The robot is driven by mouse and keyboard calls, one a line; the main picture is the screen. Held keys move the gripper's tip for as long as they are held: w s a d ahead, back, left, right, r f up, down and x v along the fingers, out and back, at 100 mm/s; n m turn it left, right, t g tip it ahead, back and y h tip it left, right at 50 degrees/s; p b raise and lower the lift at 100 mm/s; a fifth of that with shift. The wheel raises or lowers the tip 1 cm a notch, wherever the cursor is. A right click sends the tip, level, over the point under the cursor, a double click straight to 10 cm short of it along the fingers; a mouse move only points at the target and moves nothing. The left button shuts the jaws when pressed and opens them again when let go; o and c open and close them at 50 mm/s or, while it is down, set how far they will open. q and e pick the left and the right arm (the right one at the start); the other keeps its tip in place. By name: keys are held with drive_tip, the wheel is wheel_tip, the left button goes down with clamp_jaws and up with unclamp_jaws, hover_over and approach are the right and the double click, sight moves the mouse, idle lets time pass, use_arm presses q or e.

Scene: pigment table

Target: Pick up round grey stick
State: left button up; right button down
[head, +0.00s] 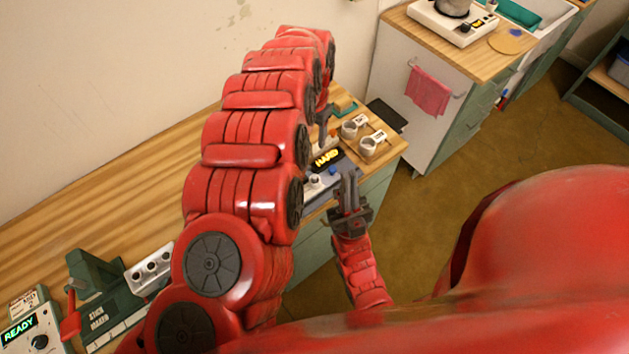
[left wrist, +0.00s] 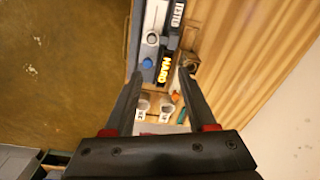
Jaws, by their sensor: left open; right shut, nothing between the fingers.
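I cannot make out a round grey stick for certain in either view. My left gripper (head: 323,125) is mostly hidden behind its red arm in the head view. In the left wrist view its two dark fingers (left wrist: 161,75) are apart with nothing held between them. They point toward the tester (left wrist: 154,52), whose lit display reads HARD. The tester (head: 322,184) also shows in the head view, partly covered by my arm and right gripper. My right gripper (head: 347,180) is shut and empty, pointing up in front of the tester at the table's front edge.
Two tagged metal cups (head: 368,146) stand right of the tester. A green stick maker (head: 100,290) and a device reading READY (head: 32,325) are at the lower left. A small wooden block (left wrist: 189,62) sits beside the tester. The wooden table (head: 90,205) is bare in its middle.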

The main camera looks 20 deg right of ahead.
use_arm(q)
drive_tip(key=s+b, duration=0.1)
drive_tip(key=s, duration=0.1)
drive_tip(key=b, duration=0.8)
hover_over(314, 176)
drive_tip(key=shift+g, duration=0.3)
drive_tip(key=f, duration=0.9)
drive_tip(key=shift+s+f, duration=0.2)
drive_tip(key=shift+s, duration=0.2)
drive_tip(key=shift+d+f, duration=0.1)
drive_tip(key=shift+f, duration=0.2)
drive_tip(key=shift+f+p, duration=0.4)
drive_tip(key=shift+f, duration=0.35)
drive_tip(key=shift+w+f+p, duration=0.1)
drive_tip(key=shift+f+p, duration=0.3)
drive_tip(key=shift+p, duration=0.25)
drive_tip(key=shift+w+f+p, duration=0.25)
drive_tip(key=shift+f+p, duration=0.35)
drive_tip(key=shift+f, duration=0.15)
drive_tip(key=shift+f+p, duration=0.4)
drive_tip(key=shift+f, duration=1.1)
